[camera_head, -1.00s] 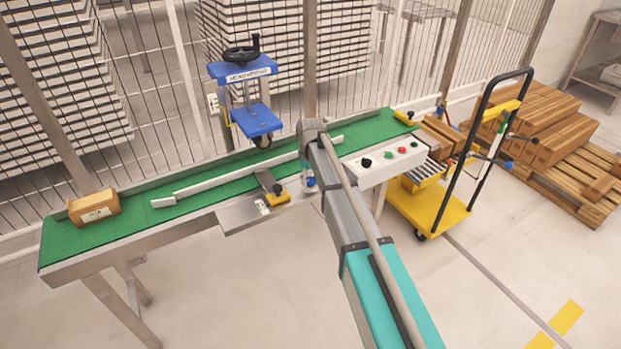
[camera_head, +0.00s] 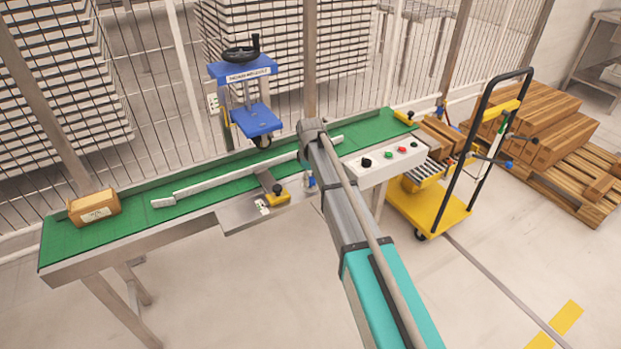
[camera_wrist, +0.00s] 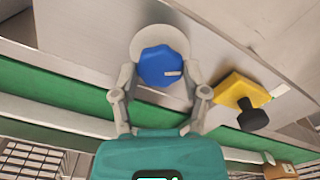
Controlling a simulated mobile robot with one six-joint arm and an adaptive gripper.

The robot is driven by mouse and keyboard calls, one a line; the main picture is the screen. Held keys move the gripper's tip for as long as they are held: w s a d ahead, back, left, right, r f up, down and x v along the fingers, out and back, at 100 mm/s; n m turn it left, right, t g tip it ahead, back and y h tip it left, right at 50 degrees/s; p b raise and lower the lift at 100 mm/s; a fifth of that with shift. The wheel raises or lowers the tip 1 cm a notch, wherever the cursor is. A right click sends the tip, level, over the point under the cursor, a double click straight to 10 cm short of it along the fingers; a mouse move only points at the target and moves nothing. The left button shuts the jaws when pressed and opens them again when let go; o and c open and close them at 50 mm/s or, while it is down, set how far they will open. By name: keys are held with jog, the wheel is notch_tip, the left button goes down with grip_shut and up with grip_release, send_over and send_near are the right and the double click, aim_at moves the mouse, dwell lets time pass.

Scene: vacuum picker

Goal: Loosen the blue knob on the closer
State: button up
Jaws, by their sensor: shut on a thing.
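The blue knob (camera_wrist: 160,66), faceted with a white mark on its right side, sits on a round pale grey base in the wrist view. My gripper (camera_wrist: 161,75) is shut on it, with one finger on each side. In the head view a small bit of blue (camera_head: 311,182) shows at the conveyor's front edge, beside the end of my arm, which hides most of my gripper there.
The green conveyor (camera_head: 215,182) runs behind, with a pale guide rail and a brown carton (camera_head: 94,207) at its left end. A yellow-and-black device (camera_head: 275,193) lies close left of my gripper. A control box (camera_head: 385,163) and yellow cart (camera_head: 430,205) stand right.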

jog(key=o, duration=1.1)
jog(key=shift+o, duration=0.2)
jog(key=shift+m, duration=0.3)
jog(key=m, duration=1.1)
jog(key=shift+m, duration=0.3)
jog(key=m, duration=1.2)
notch_tip(320, 180, up, 14)
jog(key=p, duration=1.4)
jog(key=s+d+r+n+p, duration=0.3)
jog(key=s+d+r+p, duration=0.1)
jog(key=s+d, duration=0.2)
jog(key=s+d+r+n+p, duration=0.3)
jog(key=s+d+r+p, duration=0.1)
jog(key=s+d, duration=0.3)
jog(key=shift+s+d+r+p, duration=0.3)
jog(key=shift+d+r+p, duration=0.1)
jog(key=shift+d, duration=0.6)
